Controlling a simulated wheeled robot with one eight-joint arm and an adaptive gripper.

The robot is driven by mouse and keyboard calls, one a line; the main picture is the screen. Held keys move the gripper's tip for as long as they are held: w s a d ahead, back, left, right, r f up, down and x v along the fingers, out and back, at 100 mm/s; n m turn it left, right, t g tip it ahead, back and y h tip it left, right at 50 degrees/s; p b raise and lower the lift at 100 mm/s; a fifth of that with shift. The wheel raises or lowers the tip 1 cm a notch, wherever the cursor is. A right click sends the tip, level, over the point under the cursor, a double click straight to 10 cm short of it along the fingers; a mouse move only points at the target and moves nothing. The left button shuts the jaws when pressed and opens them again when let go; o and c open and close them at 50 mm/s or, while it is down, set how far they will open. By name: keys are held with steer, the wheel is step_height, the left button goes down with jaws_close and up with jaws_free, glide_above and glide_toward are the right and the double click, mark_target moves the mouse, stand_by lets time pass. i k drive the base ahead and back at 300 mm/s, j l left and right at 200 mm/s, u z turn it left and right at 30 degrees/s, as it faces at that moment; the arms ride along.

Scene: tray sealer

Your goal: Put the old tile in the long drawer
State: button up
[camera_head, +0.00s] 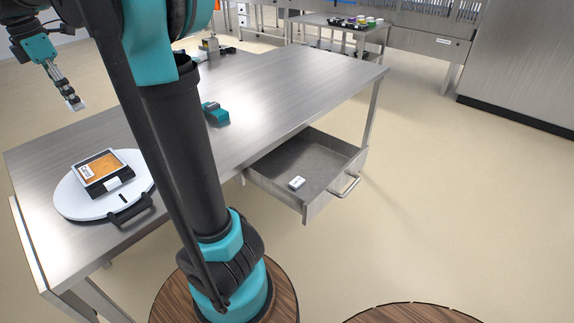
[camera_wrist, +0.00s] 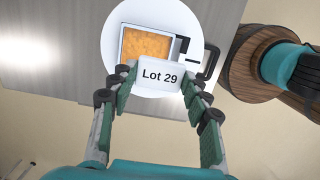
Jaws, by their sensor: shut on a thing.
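My gripper (camera_head: 71,97) is at the upper left of the head view, above the table's left end. It is shut on a white tile (camera_wrist: 160,77) marked "Lot 29", which fills the space between the fingertips in the wrist view. The long drawer (camera_head: 331,186) is pulled open under the table's front edge, to the right of my arm. A small white tile (camera_head: 297,183) lies inside it near the front; its marking is too small to read. The pictures do not tell which tile is the old one.
A teal-and-dark device (camera_head: 215,114) lies on the metal table (camera_head: 290,85). My arm crosses the view between the plate and the drawer.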

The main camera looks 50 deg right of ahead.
mark_target(321, 163)
steer(key=k+l, duration=0.75)
steer(key=k, duration=0.3)
steer(key=l, duration=1.2)
steer(key=k+l, duration=0.15)
steer(key=l, duration=1)
